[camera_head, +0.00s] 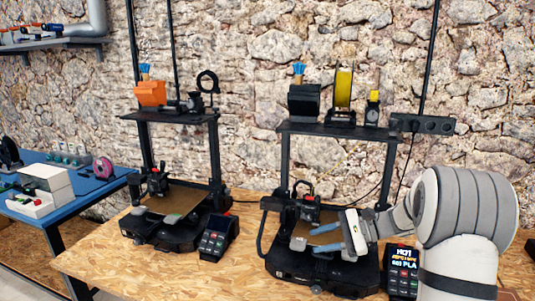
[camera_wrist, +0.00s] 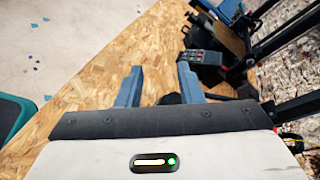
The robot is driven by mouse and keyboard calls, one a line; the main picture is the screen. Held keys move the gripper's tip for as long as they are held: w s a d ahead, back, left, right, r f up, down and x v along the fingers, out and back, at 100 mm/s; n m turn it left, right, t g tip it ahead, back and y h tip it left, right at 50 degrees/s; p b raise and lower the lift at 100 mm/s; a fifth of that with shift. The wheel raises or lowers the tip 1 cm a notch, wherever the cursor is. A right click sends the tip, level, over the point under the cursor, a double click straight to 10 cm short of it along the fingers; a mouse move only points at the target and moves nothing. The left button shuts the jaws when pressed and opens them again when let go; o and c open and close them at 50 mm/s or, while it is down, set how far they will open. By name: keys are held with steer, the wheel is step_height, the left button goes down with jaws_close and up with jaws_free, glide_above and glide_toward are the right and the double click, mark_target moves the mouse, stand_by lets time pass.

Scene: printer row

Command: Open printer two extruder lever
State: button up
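The right printer (camera_head: 325,274) stands on the wooden bench, and the left printer (camera_head: 165,232) stands beside it. I cannot tell from markings which is printer two. The right printer's print head (camera_head: 306,208) has red and black parts; its extruder lever is too small to make out. My gripper (camera_head: 318,238) is in front of the right printer, over its bed, just below and right of the print head, with blue fingers pointing left. In the wrist view my gripper (camera_wrist: 160,70) has its two fingers wide apart with nothing between them.
Another control box (camera_head: 215,237) sits by the left printer and appears in the wrist view (camera_wrist: 203,58). Upright posts and shelves with a yellow spool (camera_head: 343,90) rise behind. The wooden bench (camera_head: 95,265) is clear at front left.

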steer(key=s+a+r+n+g+h, duration=0.1)
steer(key=s+a+n+h, duration=0.15)
steer(key=s, duration=0.35)
steer(key=s+a+r+n+g+h, duration=0.1)
steer(key=s+a+n+h, duration=0.15)
steer(key=s, duration=0.45)
steer(key=s+d+n+t+h+p, duration=0.1)
steer(key=s+d+n+h, duration=0.1)
steer(key=s, duration=0.5)
steer(key=s+d+n+t+h+p, duration=0.1)
steer(key=s+d+n+h, duration=0.2)
steer(key=s+n+h, duration=0.2)
steer(key=shift+s+d+f+t+h, duration=0.3)
steer(key=shift+s+f+t+h, duration=0.1)
steer(key=shift+s+h, duration=0.6)
steer(key=shift+o, duration=0.3)
